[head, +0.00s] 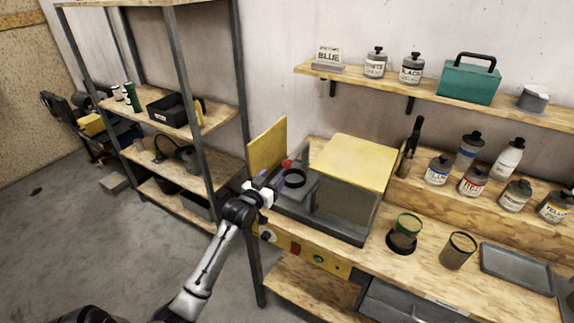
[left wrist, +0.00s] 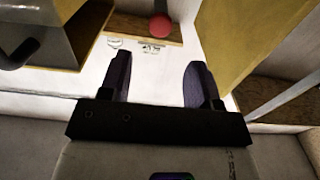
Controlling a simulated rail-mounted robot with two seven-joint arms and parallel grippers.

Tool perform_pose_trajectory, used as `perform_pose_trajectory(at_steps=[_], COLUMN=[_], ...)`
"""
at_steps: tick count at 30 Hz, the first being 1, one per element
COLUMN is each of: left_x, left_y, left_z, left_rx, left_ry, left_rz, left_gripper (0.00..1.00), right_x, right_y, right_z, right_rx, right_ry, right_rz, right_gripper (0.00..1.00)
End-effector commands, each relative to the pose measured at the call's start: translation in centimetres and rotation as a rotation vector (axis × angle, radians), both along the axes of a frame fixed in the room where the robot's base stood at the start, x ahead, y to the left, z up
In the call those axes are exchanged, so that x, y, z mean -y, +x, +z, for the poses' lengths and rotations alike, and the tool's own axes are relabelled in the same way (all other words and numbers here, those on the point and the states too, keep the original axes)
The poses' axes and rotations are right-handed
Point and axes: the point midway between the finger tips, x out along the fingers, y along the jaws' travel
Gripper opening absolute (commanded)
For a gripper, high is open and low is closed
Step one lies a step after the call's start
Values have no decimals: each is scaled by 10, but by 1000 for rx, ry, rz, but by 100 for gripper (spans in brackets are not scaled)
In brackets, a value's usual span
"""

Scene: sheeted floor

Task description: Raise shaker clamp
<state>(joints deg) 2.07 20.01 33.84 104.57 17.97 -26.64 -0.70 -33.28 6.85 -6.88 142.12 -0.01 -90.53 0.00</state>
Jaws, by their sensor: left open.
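The shaker (head: 345,205) is a grey box with a yellow top on the wooden bench, its yellow door (head: 267,148) standing open at the left. A dark ring (head: 294,178), which looks like part of the clamp, shows at its open side. A red ball knob (head: 287,163) is just behind the ring; it also shows at the top of the left wrist view (left wrist: 160,25). My left gripper (head: 280,182) is at the shaker's open side, close to the knob and ring. Its fingers (left wrist: 156,82) are apart with nothing between them, and the knob lies beyond their tips. My right gripper is out of view.
The open door (left wrist: 255,40) stands close on the right in the left wrist view. A green-rimmed cup (head: 405,232) and another cup (head: 458,250) stand right of the shaker, near a grey tray (head: 517,270). A shelf rack (head: 180,110) is at left.

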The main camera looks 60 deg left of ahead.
Motion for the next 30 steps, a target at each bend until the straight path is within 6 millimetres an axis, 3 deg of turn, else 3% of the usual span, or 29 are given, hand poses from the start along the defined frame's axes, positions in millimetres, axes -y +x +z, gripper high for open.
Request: perform_pose_trajectory(at_steps=[6, 15, 30], left_x=[-20, -39, -45], left_y=[38, 73, 85], left_z=[0, 0, 0], left_rx=[0, -1, -2], left_ry=[-1, 0, -1], left_rz=[1, 0, 0], left_gripper=[57, 57, 57], right_x=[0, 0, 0], right_y=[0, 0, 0], right_z=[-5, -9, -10], right_rx=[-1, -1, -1], right_ry=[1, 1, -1], right_rz=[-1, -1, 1], right_gripper=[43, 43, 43])
